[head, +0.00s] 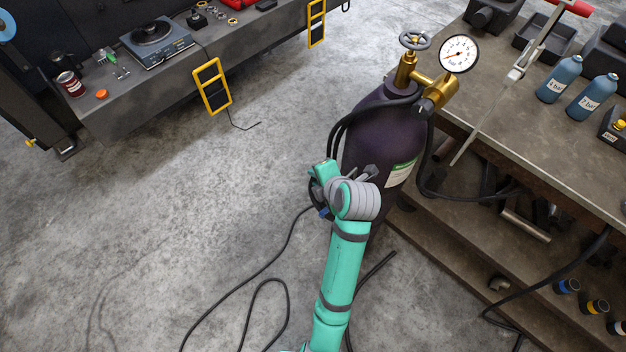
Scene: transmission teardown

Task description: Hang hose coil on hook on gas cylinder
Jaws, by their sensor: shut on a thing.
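A dark purple gas cylinder (375,140) stands upright beside the workbench, with a brass valve and a round pressure gauge on top. The black hose coil (335,134) hangs in loops down the cylinder's left side, reaching from the regulator to my wrist. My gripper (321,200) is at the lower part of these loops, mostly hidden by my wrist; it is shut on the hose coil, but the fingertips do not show. A small dark fitting (368,173) shows against the cylinder's front just above my wrist; I cannot tell whether it is the hook.
The workbench (480,125) on the right holds a long metal tool (515,72), blue bottles (560,78) and dark bins. Black cable (250,280) lies looped on the floor. Another bench (130,110) stands at the back left. The floor between is open.

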